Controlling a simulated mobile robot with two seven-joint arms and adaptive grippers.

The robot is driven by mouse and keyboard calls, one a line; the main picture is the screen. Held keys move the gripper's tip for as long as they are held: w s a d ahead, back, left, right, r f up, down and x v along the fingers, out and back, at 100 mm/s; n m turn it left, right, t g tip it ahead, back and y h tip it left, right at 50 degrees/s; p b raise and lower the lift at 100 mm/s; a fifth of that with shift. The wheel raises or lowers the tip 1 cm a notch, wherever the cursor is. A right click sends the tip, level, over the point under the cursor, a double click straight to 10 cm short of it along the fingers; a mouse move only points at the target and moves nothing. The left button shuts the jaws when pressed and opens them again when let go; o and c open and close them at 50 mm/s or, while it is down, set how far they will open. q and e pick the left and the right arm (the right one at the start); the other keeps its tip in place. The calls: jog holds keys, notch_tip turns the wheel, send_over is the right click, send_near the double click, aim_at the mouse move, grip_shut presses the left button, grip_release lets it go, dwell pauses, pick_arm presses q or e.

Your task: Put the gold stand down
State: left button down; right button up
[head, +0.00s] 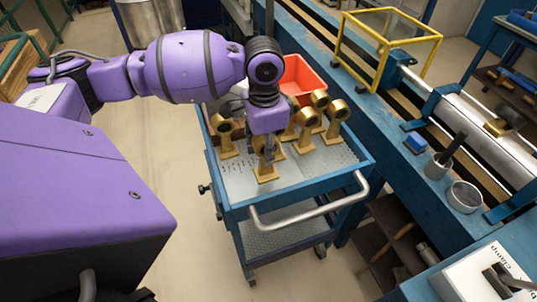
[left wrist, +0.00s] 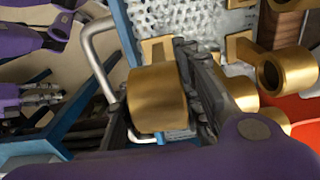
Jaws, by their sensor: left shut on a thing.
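My left gripper (head: 268,152) is over the blue cart and points down. It is shut on a gold stand (head: 265,172), whose base shows just under the fingers near the front of the cart's tray. I cannot tell whether that base touches the tray. In the left wrist view the fingers close on either side of the stand's round gold head (left wrist: 158,98). The cart's tray (head: 313,167) has a grey perforated surface and a blue rim. My right gripper is out of view.
Several other gold stands stand on the tray, one at left (head: 226,137) and one at right (head: 336,117). A red bin (head: 302,75) is at the back. Bare tray lies front right, inside the silver handle (head: 310,208). A blue bench (head: 395,150) runs along the right.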

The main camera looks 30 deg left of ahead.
pick_arm(q)
jog(key=shift+w+a+f, duration=0.2)
jog(key=shift+w+f, duration=0.65)
jog(key=shift+f, duration=0.05)
jog(key=shift+w+f, duration=0.1)
jog(key=shift+f, duration=1.4)
jog(key=shift+f, duration=0.1)
jog(key=c, duration=1.3)
grip_release()
jog(key=shift+f, duration=0.15)
notch_tip(320, 180, up, 12)
jog(key=shift+r, duration=0.15)
